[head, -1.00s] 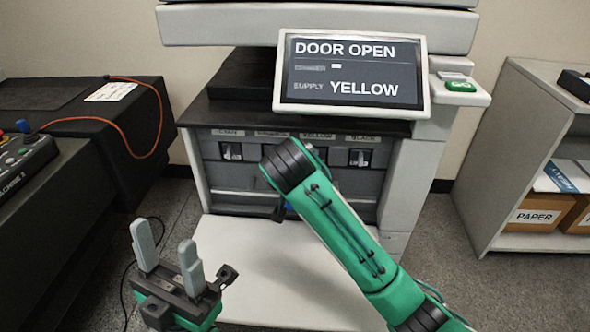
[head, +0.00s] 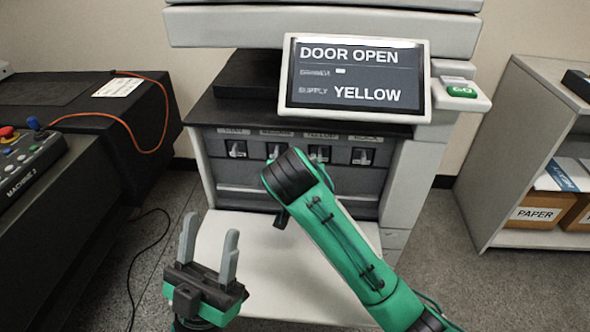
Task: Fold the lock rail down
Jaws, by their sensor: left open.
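The printer screen (head: 358,78) reads DOOR OPEN and SUPPLY YELLOW. A green button (head: 461,90) is right of it. A dark bench with a control box (head: 28,162) and orange cable stands left. A shelf (head: 522,125) with paper boxes stands right. Floor shows on both sides.

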